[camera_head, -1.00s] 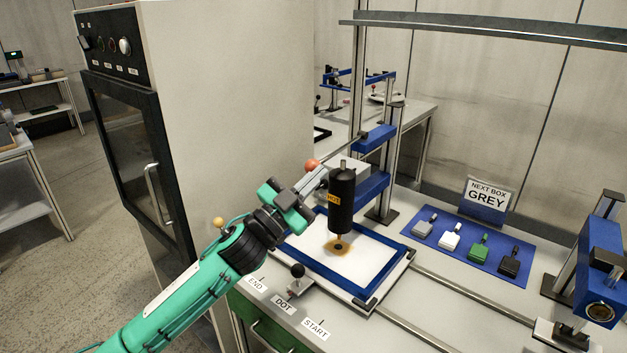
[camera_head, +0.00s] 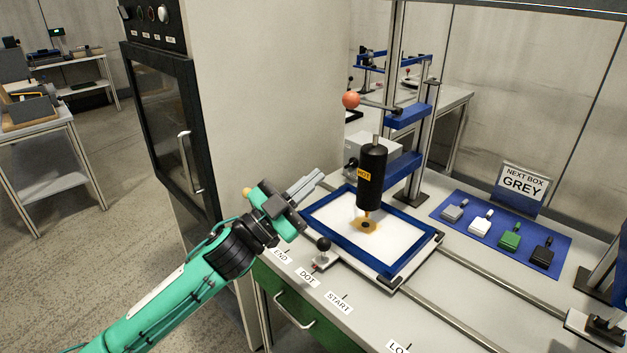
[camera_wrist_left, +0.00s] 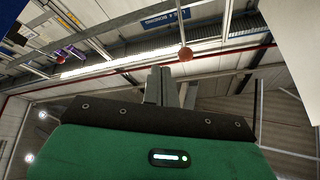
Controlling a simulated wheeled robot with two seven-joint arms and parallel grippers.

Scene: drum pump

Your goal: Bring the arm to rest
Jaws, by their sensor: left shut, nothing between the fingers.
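My left gripper (camera_head: 306,184) is shut and empty. It is in the air left of the black HOT cylinder (camera_head: 371,178), near the left side of the blue frame (camera_head: 411,265), and touches neither as far as I can see. The left wrist view shows its closed fingers (camera_wrist_left: 162,86) pointing up towards the ceiling. An orange-red ball on a lever (camera_head: 351,100) stands above and apart from the gripper; a reddish ball (camera_wrist_left: 185,53) also shows in the left wrist view. My right gripper is not in view.
A black-knobbed handle (camera_head: 323,244) stands by the END, DOT and START labels. A tall cabinet (camera_head: 260,80) stands behind my arm. Open floor lies to the left.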

